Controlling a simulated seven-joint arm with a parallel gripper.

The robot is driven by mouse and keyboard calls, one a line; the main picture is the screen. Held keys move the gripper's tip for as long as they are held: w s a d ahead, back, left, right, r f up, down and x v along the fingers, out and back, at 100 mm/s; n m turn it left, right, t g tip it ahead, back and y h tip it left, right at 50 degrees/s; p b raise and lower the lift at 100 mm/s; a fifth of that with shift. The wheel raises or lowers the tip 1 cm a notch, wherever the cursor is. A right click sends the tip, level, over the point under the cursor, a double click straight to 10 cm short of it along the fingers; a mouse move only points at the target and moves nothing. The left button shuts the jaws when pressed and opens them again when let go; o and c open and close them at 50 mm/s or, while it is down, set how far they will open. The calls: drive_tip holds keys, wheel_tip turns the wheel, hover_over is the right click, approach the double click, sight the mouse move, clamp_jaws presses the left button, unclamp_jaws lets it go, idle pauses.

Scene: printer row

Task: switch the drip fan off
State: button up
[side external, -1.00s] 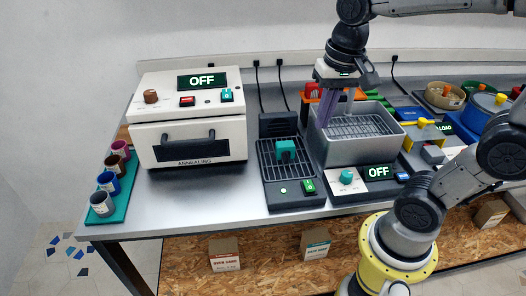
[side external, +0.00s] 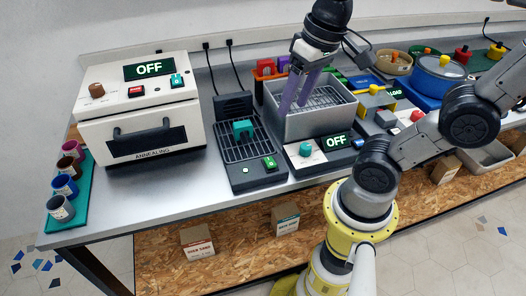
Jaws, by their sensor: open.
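What looks like the drip fan is a black unit (side external: 229,144) with a slotted grille and a dark raised block (side external: 233,104) at its back. A green switch (side external: 269,162) and a small lit lamp (side external: 245,170) sit on its front panel. The lamp glows pale green. A teal block (side external: 243,129) stands on the grille. My gripper (side external: 292,108) has two purple fingers, apart and empty, pointing down over the left part of the grey basin (side external: 312,124). It is to the right of and above the fan unit, not touching the switch.
The white annealing oven (side external: 100,119), display reading OFF, stands left. A panel with a teal knob (side external: 305,150) and OFF display (side external: 335,142) fronts the basin. Paint cups (side external: 65,186) stand on a teal strip far left. Pots (side external: 437,75) are at right.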

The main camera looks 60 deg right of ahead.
drive_tip(key=w+d+f+m+g+y, duration=0.1)
drive_tip(key=w+d+f+m+g, duration=0.2)
drive_tip(key=w, duration=0.4)
drive_tip(key=m+g+y, duration=0.2)
drive_tip(key=m+g, duration=0.1)
approach(270, 162)
drive_tip(key=x, duration=0.7)
drive_tip(key=shift+f, duration=0.35)
clamp_jaws()
